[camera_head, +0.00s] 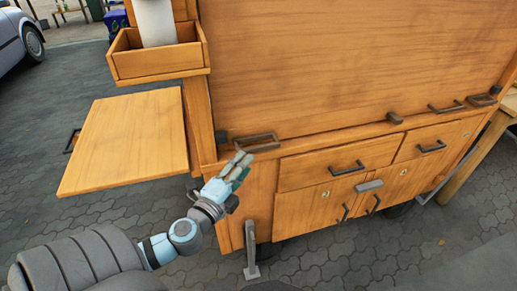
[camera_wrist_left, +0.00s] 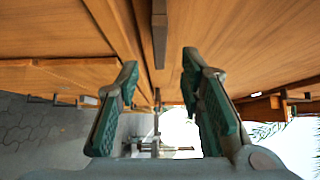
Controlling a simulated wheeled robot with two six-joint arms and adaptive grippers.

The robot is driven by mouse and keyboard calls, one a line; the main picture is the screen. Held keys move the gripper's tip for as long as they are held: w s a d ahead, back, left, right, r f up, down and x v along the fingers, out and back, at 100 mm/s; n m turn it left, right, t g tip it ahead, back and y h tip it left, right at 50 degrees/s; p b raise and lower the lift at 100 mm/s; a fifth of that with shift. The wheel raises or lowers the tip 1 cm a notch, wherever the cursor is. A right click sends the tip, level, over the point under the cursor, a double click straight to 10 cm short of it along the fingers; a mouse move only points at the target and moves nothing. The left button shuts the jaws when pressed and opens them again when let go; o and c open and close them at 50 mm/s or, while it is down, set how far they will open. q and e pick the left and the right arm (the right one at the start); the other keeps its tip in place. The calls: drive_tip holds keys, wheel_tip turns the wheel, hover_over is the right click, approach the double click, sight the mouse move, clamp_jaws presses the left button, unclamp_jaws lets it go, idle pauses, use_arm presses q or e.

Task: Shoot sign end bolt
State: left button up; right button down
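The large upright wooden panel (camera_head: 350,60) of a cart fills the upper part of the head view. Dark metal fittings run along its lower edge: a bracket-like handle (camera_head: 257,142) at the left end, a small block (camera_head: 395,118), and another handle (camera_head: 446,107). A fitting (camera_head: 481,100) sits at the right end. I cannot tell which is the sign end bolt. My left gripper (camera_head: 240,161) is just below the left handle. In the left wrist view its fingers (camera_wrist_left: 160,95) are open, with a dark metal bar (camera_wrist_left: 159,35) beyond them. My right gripper is out of view.
Drawers (camera_head: 335,167) and cabinet doors with handles lie below the panel. A wooden side shelf (camera_head: 130,140) sticks out left, under an open wooden box (camera_head: 155,60). A metal leg (camera_head: 251,255) stands below the cart. Paving (camera_head: 60,95) is clear at the left.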

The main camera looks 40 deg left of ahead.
sight(257, 151)
use_arm(q)
drive_tip(key=w, duration=0.3)
drive_tip(key=w+a, duration=0.1)
drive_tip(key=w, duration=0.1)
drive_tip(key=w+p, duration=0.1)
drive_tip(key=w, duration=0.2)
drive_tip(key=shift+w+a, duration=0.2)
drive_tip(key=shift+w, duration=0.15)
clamp_jaws()
